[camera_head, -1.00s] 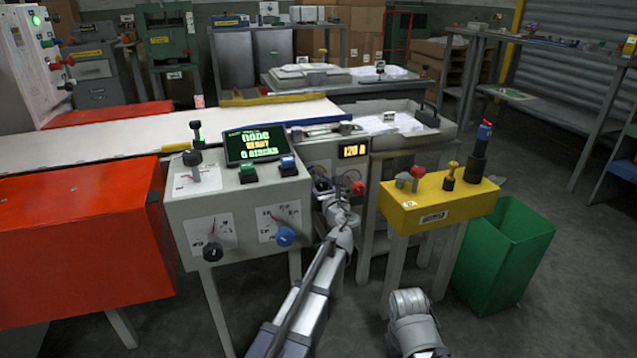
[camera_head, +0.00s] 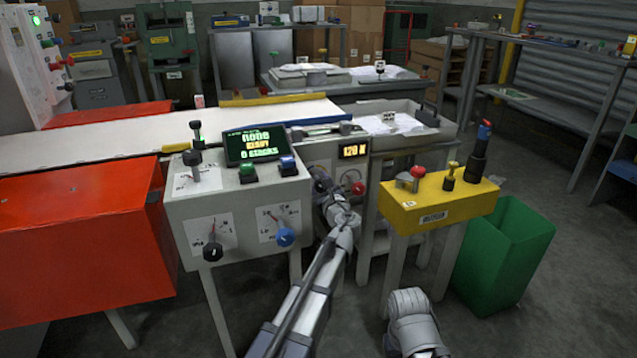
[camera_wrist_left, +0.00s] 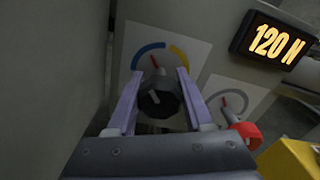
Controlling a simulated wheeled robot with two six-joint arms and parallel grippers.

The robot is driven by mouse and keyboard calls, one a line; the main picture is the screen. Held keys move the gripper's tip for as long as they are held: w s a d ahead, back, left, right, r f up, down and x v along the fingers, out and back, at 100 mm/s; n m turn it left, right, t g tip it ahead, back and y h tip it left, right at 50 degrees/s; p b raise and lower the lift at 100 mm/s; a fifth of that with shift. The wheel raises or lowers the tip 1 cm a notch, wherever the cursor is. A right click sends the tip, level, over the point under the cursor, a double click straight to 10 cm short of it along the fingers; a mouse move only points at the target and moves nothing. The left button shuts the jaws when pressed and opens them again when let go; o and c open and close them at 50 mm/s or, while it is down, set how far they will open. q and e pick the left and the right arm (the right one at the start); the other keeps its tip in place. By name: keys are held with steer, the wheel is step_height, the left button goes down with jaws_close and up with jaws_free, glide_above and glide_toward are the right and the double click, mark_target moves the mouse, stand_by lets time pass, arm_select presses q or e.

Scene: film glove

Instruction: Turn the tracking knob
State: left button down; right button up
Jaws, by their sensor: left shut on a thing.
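A black knob (camera_wrist_left: 160,98) with a pale line on its face stands on the grey machine front, under a dial card (camera_wrist_left: 168,58) with a blue and yellow arc and a red pointer. My left gripper (camera_wrist_left: 158,92) has one finger on each side of this knob and is shut on it. In the head view my left gripper (camera_head: 326,194) is at the panel below the 120 N display (camera_head: 354,151), and my wrist hides most of the knob. I cannot read a label naming it. Of my right arm only a grey link shows at the bottom; its gripper is out of view.
A red knob (camera_wrist_left: 246,134) is close to the right finger, and it also shows in the head view (camera_head: 358,188). A black knob (camera_head: 212,251) and a blue knob (camera_head: 285,237) are on the box at left. A yellow stand (camera_head: 438,205) and green bin (camera_head: 503,255) are at right.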

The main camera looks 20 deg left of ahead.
mark_target(322, 188)
arm_select(q)
steer(key=shift+c, duration=1.4)
jaws_free()
steer(key=v, duration=0.8)
